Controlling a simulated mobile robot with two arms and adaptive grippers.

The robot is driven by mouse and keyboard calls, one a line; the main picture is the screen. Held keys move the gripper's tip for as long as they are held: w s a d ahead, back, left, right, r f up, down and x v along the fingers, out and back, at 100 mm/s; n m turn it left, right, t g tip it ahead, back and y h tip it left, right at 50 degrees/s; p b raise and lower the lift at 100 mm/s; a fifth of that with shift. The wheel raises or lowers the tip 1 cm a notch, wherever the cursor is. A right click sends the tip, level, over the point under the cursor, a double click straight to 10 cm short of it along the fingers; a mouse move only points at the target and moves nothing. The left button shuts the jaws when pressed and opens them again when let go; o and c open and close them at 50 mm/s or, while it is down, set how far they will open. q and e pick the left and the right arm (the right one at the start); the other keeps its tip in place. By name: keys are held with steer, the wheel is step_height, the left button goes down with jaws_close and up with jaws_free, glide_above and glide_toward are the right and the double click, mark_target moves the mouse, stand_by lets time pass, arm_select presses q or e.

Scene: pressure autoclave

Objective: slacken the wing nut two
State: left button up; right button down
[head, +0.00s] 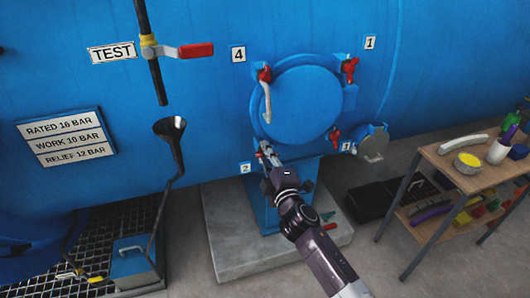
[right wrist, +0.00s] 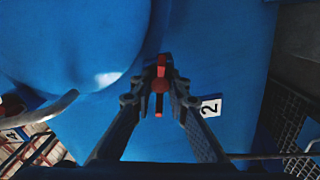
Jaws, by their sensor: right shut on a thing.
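Wing nut two is red and sits at the lower left of the round blue door (head: 300,105), beside the label 2 (head: 246,168). My right gripper (head: 264,149) reaches it from below right and hides most of it in the head view. In the right wrist view, the wing nut (right wrist: 160,86) shows red between the two dark fingertips of the right gripper (right wrist: 160,72), which are closed on it. The label 2 (right wrist: 209,106) is just right of the fingers there. My left gripper is not in view.
Other red wing nuts sit at upper left (head: 265,74), upper right (head: 350,66) and lower right (head: 334,136) of the door. A pale curved handle (head: 267,102) hangs at its left. A wooden shelf cart (head: 440,160) stands at right. A black funnel (head: 170,128) is at left.

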steer(key=n, duration=0.3)
steer(key=shift+f+n, duration=0.15)
steer(key=shift+n, duration=0.25)
steer(key=n, duration=0.3)
steer(key=shift+n+p, duration=0.3)
steer(key=shift+p, duration=0.05)
steer(key=n, duration=0.3)
steer(key=shift+n+p, duration=0.3)
steer(key=shift+p, duration=0.05)
steer(key=shift+f+n+p, duration=0.15)
steer(key=shift+n+p, duration=0.2)
steer(key=shift+n, duration=1.55)
steer(key=c, duration=1.8)
jaws_free()
steer(key=shift+c, duration=0.2)
steer(key=shift+d, duration=0.1)
